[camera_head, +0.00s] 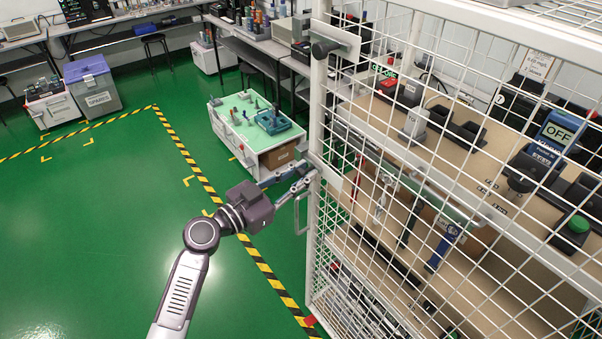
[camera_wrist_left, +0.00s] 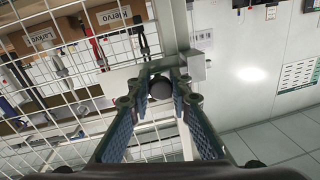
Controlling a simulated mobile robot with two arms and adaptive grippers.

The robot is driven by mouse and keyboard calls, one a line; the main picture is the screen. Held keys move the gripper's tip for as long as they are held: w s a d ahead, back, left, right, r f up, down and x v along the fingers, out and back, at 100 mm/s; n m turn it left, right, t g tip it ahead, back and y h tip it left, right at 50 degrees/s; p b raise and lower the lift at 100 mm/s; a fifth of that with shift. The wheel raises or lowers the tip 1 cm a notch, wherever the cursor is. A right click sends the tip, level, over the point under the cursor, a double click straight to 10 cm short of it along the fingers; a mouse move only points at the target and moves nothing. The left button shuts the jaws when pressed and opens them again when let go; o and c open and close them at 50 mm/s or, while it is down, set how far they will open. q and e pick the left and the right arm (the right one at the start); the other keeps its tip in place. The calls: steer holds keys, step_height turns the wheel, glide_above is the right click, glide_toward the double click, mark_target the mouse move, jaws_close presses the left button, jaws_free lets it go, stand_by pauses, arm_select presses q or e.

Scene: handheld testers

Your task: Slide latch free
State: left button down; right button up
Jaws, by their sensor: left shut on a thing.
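A white wire-mesh cage door (camera_head: 400,160) stands at the right in the head view. A latch with a pale plate (camera_head: 330,178) sits on its post at mid height. My left gripper (camera_head: 304,177) reaches the latch from the left and is shut on it. In the left wrist view my left gripper (camera_wrist_left: 161,84) has its blue-padded fingers on both sides of the dark round latch knob (camera_wrist_left: 160,90). The latch plate (camera_wrist_left: 118,80) extends left of the fingers there. In the head view the fingers hide the knob. My right gripper is not in view.
A second latch with a dark knob (camera_head: 322,48) sits higher on the post. A pale door handle (camera_head: 299,213) is just below my gripper. Behind the mesh are shelves with handheld testers (camera_head: 553,140). A white cart (camera_head: 262,147) stands beyond; green floor is clear at left.

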arm_select(q)
steer(key=shift+s+d+f+b, duration=0.2)
steer(key=shift+s+d+b, duration=0.05)
steer(key=shift+s+b, duration=0.05)
steer(key=s+d, duration=0.1)
steer(key=s+d+b, duration=0.1)
steer(key=s, duration=0.1)
steer(key=shift+s+d+r, duration=0.2)
steer(key=shift+s+d, duration=0.15)
steer(key=shift+s, duration=0.1)
steer(key=shift+w, duration=0.1)
steer(key=c, duration=2.1)
jaws_free()
steer(key=o, duration=0.3)
steer(key=shift+o, duration=0.2)
